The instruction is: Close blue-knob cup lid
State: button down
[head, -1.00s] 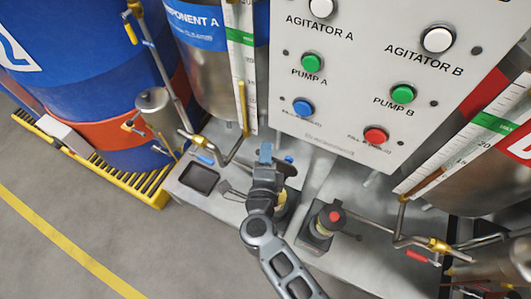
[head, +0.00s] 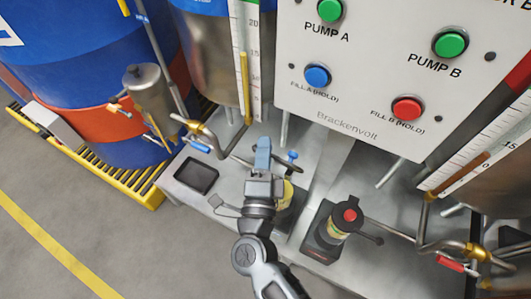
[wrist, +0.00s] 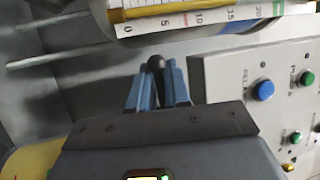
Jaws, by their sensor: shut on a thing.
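The blue-knob cup (head: 286,194) is a yellowish cup on the grey bench, mostly hidden behind my gripper in the head view. Its small blue knob (head: 292,155) shows just right of my fingers, with a dark lid part below it. How far the lid is open I cannot tell. My gripper (head: 263,152) has blue fingers at the cup's upper left. In the wrist view my gripper (wrist: 160,85) is shut on a black ball-ended handle (wrist: 156,62), whose ball shows between the fingertips. A yellow patch at lower left there may be the cup.
A similar red-knob cup (head: 342,218) with a black side handle stands to the right. The control panel (head: 370,80) with coloured buttons is behind. A black tray (head: 195,176) lies left. Pipes and valves (head: 199,147) flank the bench.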

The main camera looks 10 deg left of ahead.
jog(key=shift+a+f, duration=0.1)
jog(key=c, duration=1.2)
grip_release()
jog(key=shift+s, duration=0.1)
jog(key=v, duration=0.7)
jog(key=shift+s, duration=0.4)
jog(key=shift+f, duration=0.1)
jog(key=shift+s+d+f+b, duration=0.25)
jog(key=shift+s+f+b, duration=0.4)
jog(key=shift+s+f, duration=0.4)
jog(key=shift+s+d+f+b, duration=0.25)
jog(key=shift+s+f+b, duration=0.35)
jog(key=shift+s+f, duration=0.4)
jog(key=shift+s+d+f+b, duration=0.25)
jog(key=shift+s+f+b, duration=0.45)
jog(key=shift+s, duration=0.6)
jog(key=shift+f, duration=0.1)
